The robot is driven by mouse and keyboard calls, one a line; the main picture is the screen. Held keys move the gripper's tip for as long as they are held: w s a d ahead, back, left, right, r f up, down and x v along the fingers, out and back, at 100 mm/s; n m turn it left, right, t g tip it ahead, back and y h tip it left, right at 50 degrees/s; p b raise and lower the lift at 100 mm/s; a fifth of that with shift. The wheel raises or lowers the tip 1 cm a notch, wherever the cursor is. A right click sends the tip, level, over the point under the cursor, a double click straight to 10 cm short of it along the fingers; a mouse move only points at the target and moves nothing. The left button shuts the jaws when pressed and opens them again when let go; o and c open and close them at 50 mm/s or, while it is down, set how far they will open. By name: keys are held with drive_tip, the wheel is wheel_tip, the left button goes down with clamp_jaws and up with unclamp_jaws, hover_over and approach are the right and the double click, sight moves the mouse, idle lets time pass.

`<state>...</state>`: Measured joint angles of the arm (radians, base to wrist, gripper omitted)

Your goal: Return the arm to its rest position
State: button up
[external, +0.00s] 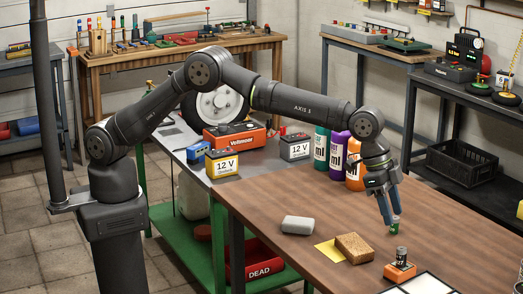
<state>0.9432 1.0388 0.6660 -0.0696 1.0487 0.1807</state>
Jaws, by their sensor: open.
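My arm reaches from the left over the brown table (270,205). My gripper (391,224) points down above the right part of the table. Its jaws are open, and a small green-topped object (395,225) shows at the fingertips. I cannot tell whether it touches them. An orange block with a dark cylinder on it (399,270) stands on the table nearer the camera. A brown sponge (354,247) and a yellow sheet (329,252) lie to the left of it.
Below the arm are an orange Voltmeer box (234,137) and 12 V batteries (222,164). The table's right middle is clear.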

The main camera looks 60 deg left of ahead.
sight(403, 249)
idle(0.3)
drive_tip(key=x, duration=1.1)
drive_tip(key=shift+d+f, duration=0.15)
drive_tip(key=shift+f, duration=0.15)
drive_tip(key=shift+w+d, duration=0.1)
drive_tip(key=shift+r, duration=1.25)
